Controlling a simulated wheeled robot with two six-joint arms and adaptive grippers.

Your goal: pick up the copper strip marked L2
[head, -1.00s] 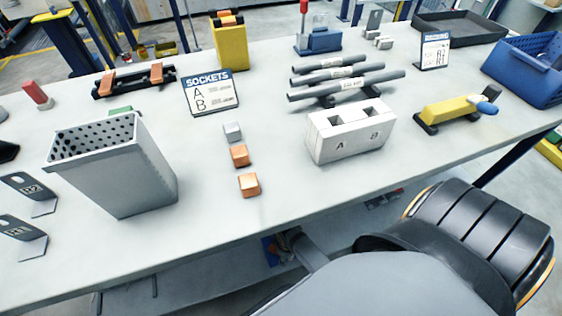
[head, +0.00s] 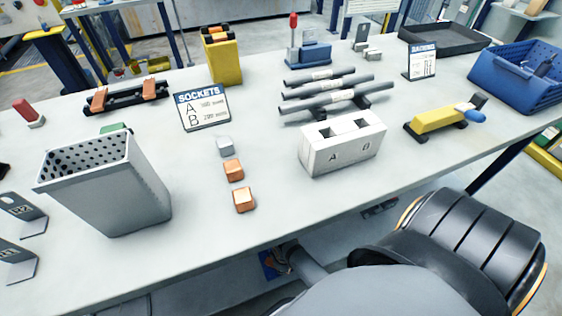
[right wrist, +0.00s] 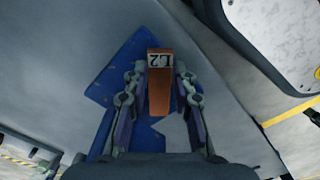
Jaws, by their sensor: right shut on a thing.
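The copper strip marked L2 (right wrist: 159,98) is in the right wrist view, with its white label at the far end. My right gripper (right wrist: 158,82) is shut on it, one finger on each side. The strip points away from the wrist, and its near end is close to the gripper's palm. In the head view the strip cannot be made out. My left gripper is not in view.
The white table holds a grey perforated bin (head: 118,200), copper blocks (head: 243,199), a white two-slot socket block (head: 343,150), a SOCKETS sign (head: 202,112), dark rods (head: 325,94) and a blue crate (head: 515,85).

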